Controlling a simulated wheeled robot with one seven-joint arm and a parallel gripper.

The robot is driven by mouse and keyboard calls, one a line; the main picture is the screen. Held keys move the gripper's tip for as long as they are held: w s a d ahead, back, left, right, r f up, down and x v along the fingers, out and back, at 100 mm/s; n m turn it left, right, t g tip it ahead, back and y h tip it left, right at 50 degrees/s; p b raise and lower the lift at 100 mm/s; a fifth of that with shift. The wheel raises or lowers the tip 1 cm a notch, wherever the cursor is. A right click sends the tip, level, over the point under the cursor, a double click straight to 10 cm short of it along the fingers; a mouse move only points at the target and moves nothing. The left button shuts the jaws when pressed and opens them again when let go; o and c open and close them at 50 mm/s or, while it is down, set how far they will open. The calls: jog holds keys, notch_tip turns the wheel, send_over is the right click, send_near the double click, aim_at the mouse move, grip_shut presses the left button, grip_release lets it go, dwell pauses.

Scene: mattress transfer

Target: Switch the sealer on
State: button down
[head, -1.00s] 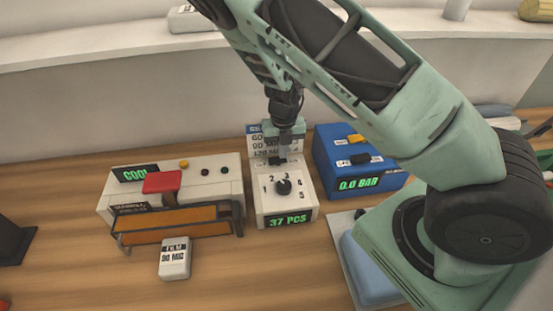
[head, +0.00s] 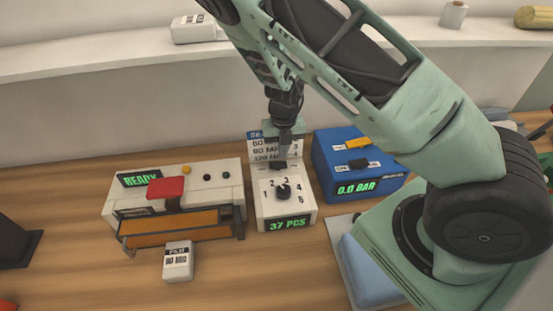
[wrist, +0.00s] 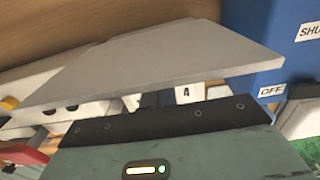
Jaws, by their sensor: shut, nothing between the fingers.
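The sealer (head: 215,187) is a white machine on the wooden bench, left of centre in the head view. It has a red-topped lever (head: 166,188), an orange bar and a display (head: 138,180) reading READY in green. A white dial unit (head: 265,212) beside it shows 37 PCS; its black knob (head: 283,192) has numbers around it. My gripper (head: 282,161) is shut and empty, pointing down at a small black switch (head: 278,166) at the back of the dial unit. Whether it touches the switch I cannot tell.
A blue box (head: 360,185) reading 0.0 BAR stands to the right of the dial unit. A white FILM 90 MIC block (head: 178,260) lies before the sealer. A settings card (head: 258,148) stands behind the dial unit, partly hidden by my gripper.

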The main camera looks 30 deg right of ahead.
aim_at(282, 164)
notch_tip(282, 164, up, 4)
jog(key=p, duration=0.4)
jog(key=shift+r, duration=0.1)
dwell(0.4)
jog(key=shift+a, duration=0.15)
jog(key=s+a+r+n+g+y+b, duration=0.1)
jog(key=s+a+r+n+y+b, duration=0.15)
jog(key=s+a+n, duration=0.45)
jog(key=s+a+r+n+g+y+b, duration=0.1)
jog(key=s+a+r+n+b, duration=0.2)
jog(key=a+n, duration=0.75)
jog(key=s+r+n+t+h+b, duration=0.1)
jog(key=s+r+n+b, duration=0.2)
jog(key=s+n, duration=0.5)
jog(key=s+a+r+n+t+h+b, duration=0.1)
jog(key=s+n, duration=0.6)
jog(key=n, duration=1.6)
notch_tip(282, 164, up, 2)
jog(key=shift+s+a+r+h+b, duration=0.15)
jog(key=shift+s+a+h+b, duration=0.25)
jog(key=shift+b, duration=0.85)
